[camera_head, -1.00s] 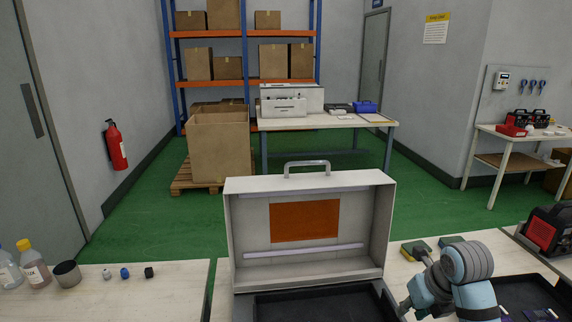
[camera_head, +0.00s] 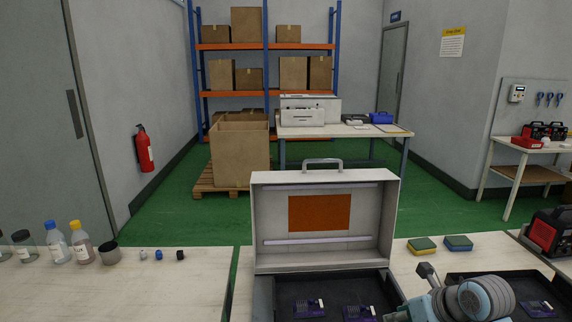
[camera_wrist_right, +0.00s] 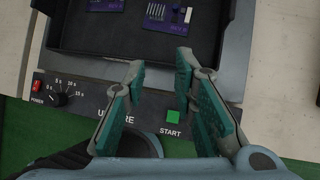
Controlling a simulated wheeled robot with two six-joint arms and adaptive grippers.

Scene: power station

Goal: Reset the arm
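My right arm (camera_head: 470,298) comes in at the bottom right of the head view, beside the open case; its fingertips cannot be made out there. In the right wrist view my right gripper (camera_wrist_right: 160,64) is open and empty, with its teal-padded fingers apart over the case's front panel (camera_wrist_right: 88,95). The panel has a green START button (camera_wrist_right: 173,116), a dial (camera_wrist_right: 60,99) and a red power switch (camera_wrist_right: 37,85). The case's lid (camera_head: 323,257) stands upright. Purple boards (camera_head: 310,308) (camera_wrist_right: 171,16) lie in its dark tray (camera_head: 290,285). My left gripper is not in view.
Bottles and jars (camera_head: 82,243) and small caps (camera_head: 158,255) stand on the left table (camera_head: 150,290). Two sponges (camera_head: 422,246) (camera_head: 458,243) and a dark tray (camera_head: 500,276) with a board are on the right. A red-and-black machine (camera_head: 550,232) stands at the right edge.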

